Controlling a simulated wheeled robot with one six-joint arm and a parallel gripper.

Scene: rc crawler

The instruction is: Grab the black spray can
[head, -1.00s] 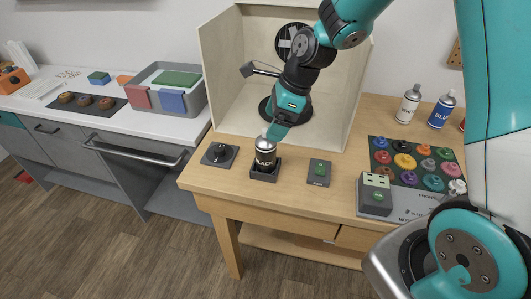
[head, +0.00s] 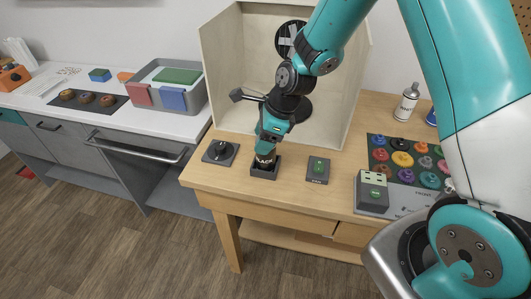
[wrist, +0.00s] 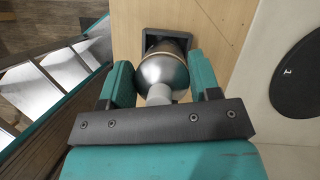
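The black spray can (head: 265,159) stands upright in a small dark square holder (head: 264,171) near the table's front edge. In the head view my gripper (head: 266,150) is down over its upper part and hides most of it. In the wrist view the can's silver shoulder (wrist: 162,73) and pale nozzle lie between the two teal fingers of my gripper (wrist: 160,80). The fingers look spread, one on each side of the can. I cannot tell whether either finger touches it.
A dark plate with a round knob (head: 220,151) is left of the holder, and a dark box with a green button (head: 318,170) is right. An open-fronted wooden booth (head: 226,70) stands behind. White (head: 407,102) and blue cans stand at the back right.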

